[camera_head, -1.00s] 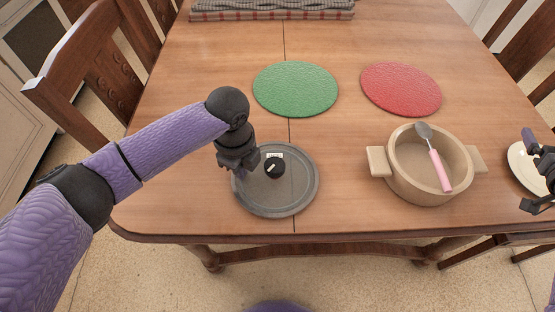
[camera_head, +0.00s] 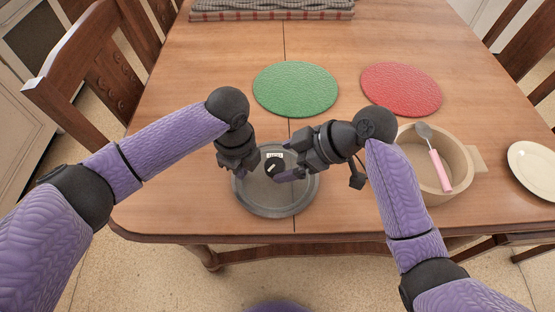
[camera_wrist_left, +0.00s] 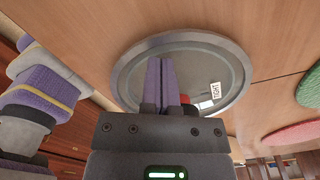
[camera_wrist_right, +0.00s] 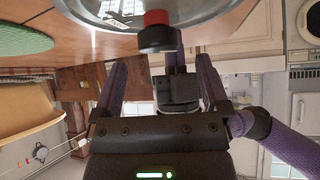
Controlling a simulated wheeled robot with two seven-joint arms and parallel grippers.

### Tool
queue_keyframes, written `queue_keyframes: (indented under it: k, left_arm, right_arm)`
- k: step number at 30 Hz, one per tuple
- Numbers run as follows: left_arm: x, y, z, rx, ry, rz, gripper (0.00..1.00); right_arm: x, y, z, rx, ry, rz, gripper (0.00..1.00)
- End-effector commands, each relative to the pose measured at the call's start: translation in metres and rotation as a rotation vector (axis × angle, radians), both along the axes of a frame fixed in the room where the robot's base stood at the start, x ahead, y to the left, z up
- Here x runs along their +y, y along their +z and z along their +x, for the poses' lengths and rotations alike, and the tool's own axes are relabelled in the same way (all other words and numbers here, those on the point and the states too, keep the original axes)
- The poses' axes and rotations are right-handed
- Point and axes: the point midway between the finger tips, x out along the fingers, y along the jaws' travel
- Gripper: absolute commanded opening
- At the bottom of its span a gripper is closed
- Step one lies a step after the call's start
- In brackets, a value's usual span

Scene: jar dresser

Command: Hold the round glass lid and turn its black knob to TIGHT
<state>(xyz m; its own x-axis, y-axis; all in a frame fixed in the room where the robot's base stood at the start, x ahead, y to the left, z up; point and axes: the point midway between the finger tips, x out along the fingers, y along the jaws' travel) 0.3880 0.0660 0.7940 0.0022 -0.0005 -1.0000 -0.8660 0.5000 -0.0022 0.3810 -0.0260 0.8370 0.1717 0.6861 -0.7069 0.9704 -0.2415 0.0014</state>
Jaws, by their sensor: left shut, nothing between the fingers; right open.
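The round grey glass lid (camera_head: 275,209) lies flat on the table near its front edge. Its black knob (camera_head: 272,169) sits at the middle, with a light pointer mark set at a slant. A white label (camera_head: 275,155) is just behind the knob; in the left wrist view the label (camera_wrist_left: 215,90) reads TIGHT. My left gripper (camera_head: 239,177) is shut and empty, its fingers pointing down over the lid's left side. My right gripper (camera_head: 284,174) is open, close to the right of the knob. The knob (camera_wrist_right: 155,38) shows ahead of its spread fingers in the right wrist view.
A wooden pot (camera_head: 461,183) with a pink-handled spoon (camera_head: 438,168) stands to the right, partly behind my right arm. A cream plate (camera_head: 535,170) is at the right edge. A green mat (camera_head: 295,88) and a red mat (camera_head: 401,88) lie farther back.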

Motion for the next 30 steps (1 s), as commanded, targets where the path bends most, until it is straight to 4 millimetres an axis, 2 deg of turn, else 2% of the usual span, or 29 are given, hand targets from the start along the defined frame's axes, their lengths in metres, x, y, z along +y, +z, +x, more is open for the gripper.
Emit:
queue_keyframes:
  k: [3,6,14,27,28,30]
  left_arm:
    - [0.000,-0.004,-0.002,0.008,-0.001,0.004,0.00]
    - [0.000,-0.004,-0.002,0.008,-0.001,0.004,0.00]
    - [0.000,-0.004,-0.002,0.008,-0.001,0.004,0.00]
    - [0.000,-0.004,-0.002,0.008,-0.001,0.004,0.00]
    - [0.000,-0.004,-0.002,0.008,-0.001,0.004,0.00]
    - [0.000,-0.004,-0.002,0.008,-0.001,0.004,0.00]
  right_arm:
    - [0.014,-0.015,0.003,0.003,0.000,0.001,0.96]
    - [0.020,-0.022,0.005,0.002,-0.001,0.001,0.96]
    - [0.021,-0.024,0.006,0.000,-0.001,-0.001,0.96]
    - [0.021,-0.023,0.005,0.002,-0.001,-0.001,0.05]
    - [0.021,-0.023,0.005,0.002,-0.001,-0.001,0.01]
    - [0.021,-0.024,0.005,0.002,-0.003,-0.001,0.01]
